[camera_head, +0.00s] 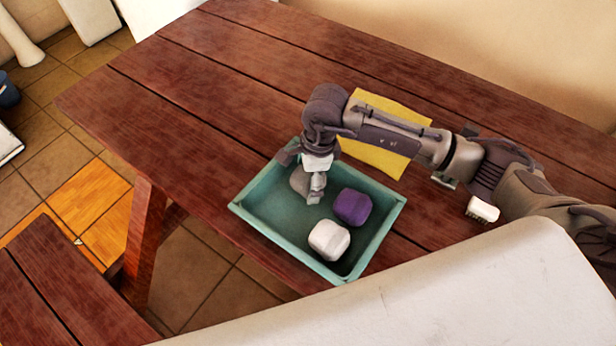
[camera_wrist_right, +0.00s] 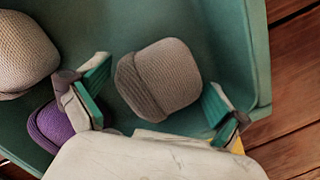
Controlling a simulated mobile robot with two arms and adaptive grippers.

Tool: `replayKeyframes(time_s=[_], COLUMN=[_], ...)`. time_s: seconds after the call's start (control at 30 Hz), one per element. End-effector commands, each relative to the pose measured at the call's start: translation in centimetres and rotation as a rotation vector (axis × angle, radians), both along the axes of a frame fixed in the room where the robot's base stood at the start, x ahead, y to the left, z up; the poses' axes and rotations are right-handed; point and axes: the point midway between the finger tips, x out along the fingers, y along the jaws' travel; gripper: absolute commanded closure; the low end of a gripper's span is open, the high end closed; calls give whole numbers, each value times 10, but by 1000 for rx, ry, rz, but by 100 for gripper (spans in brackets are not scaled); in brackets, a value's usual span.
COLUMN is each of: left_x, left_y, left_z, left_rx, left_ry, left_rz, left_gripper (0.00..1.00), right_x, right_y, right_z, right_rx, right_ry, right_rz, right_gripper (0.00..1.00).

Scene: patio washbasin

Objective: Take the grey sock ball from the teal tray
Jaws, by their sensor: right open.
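The grey sock ball (camera_head: 300,182) lies in the teal tray (camera_head: 268,229), partly hidden by my right gripper (camera_head: 314,190) in the head view. In the right wrist view the grey sock ball (camera_wrist_right: 158,80) sits between the two teal-padded fingertips of my right gripper (camera_wrist_right: 155,95), which is open over it. Gaps show between the ball and both fingers. A purple sock ball (camera_head: 352,207) and a white sock ball (camera_head: 329,240) also lie in the tray. My left gripper is not in view.
The tray stands on a dark red plank table (camera_head: 190,85). A yellow cloth (camera_head: 385,160) lies behind my right arm. A small white brush-like thing (camera_head: 482,210) lies to the right. The table's left part is clear. A bench (camera_head: 50,300) stands lower left.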

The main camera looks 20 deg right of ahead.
Motion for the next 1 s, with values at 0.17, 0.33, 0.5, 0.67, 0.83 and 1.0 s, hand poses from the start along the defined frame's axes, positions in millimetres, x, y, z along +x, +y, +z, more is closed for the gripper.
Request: replayKeyframes(time_s=[0.17,0.33,0.5,0.67,0.83,1.0], left_x=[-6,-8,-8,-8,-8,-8], left_y=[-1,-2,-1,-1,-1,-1], left_z=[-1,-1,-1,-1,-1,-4], left_rx=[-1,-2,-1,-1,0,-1], left_ry=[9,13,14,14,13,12], left_rz=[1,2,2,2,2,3], left_gripper=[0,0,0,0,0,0], right_x=[1,0,0,0,1,2], right_y=[0,0,0,0,0,0], right_z=[-2,-2,-1,-1,1,14], right_rx=[0,1,1,1,1,1], right_ry=[-2,-1,-1,-1,-2,-5], right_rz=[0,0,-1,-1,0,-1], right_gripper=[0,17,45,52,52,52])
